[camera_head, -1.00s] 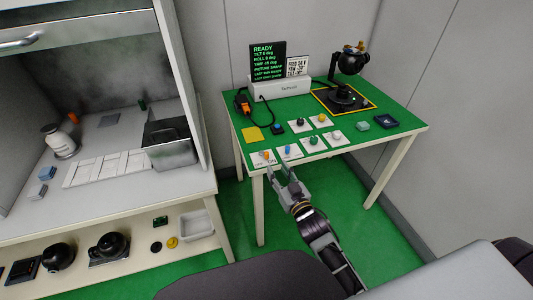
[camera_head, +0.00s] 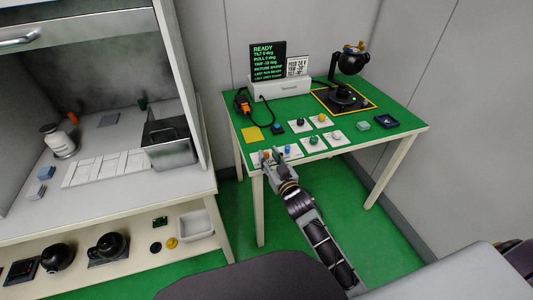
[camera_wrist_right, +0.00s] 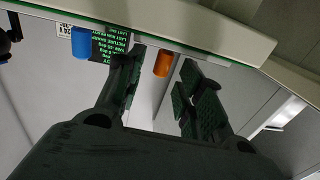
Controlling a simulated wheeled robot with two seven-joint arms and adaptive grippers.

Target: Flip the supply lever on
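The supply lever, taken to be the small orange lever (camera_head: 267,154), is at the front left edge of the green table, partly hidden by my right gripper (camera_head: 270,158). In the right wrist view the orange lever (camera_wrist_right: 162,62) shows between the two open fingers of my right gripper (camera_wrist_right: 160,88), with gaps on both sides. A blue lever (camera_head: 288,149) is just right of it, and in the wrist view it (camera_wrist_right: 81,43) lies outside the left finger. The lever's label is hidden. My left gripper is not in view.
The green table (camera_head: 237,115) also holds several knobs on white plates, a yellow pad (camera_head: 251,134), a display reading READY (camera_head: 268,59) and a black gimbal camera (camera_head: 348,65). A workbench with a metal box (camera_head: 170,145) stands to the left.

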